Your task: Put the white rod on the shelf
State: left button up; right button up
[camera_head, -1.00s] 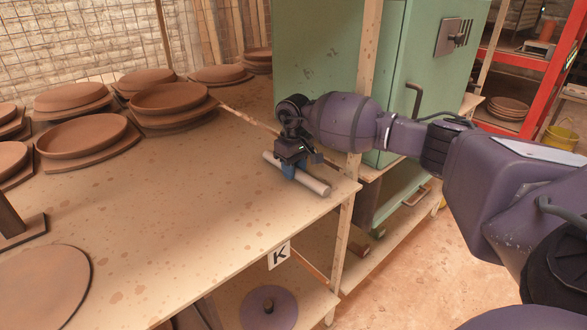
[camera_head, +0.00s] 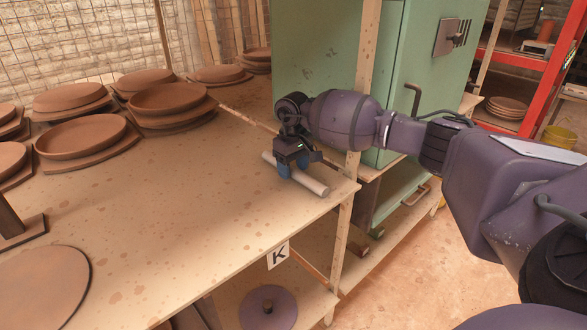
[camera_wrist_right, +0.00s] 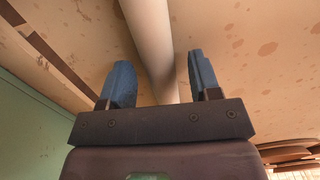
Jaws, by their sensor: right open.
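The white rod (camera_head: 312,184) lies on the wooden shelf top (camera_head: 215,195) near its right end, close to the front edge. My right gripper (camera_head: 284,173) is over the rod's middle, pointing down. In the right wrist view the rod (camera_wrist_right: 149,40) runs between the two blue fingers of the gripper (camera_wrist_right: 160,82), which are open with a gap on each side. Part of the rod is hidden behind the gripper in the head view. My left gripper is not in view.
Several brown clay plates on boards (camera_head: 82,136) stand at the back left. A green cabinet (camera_head: 310,60) rises just behind the right arm. A lower shelf with a purple disc (camera_head: 285,312) lies below. The middle of the top is clear.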

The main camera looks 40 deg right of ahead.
aim_at(293, 168)
notch_tip(293, 168, up, 12)
jog(key=shift+f+p, duration=0.2)
jog(key=shift+p, duration=0.1)
dwell(0.6)
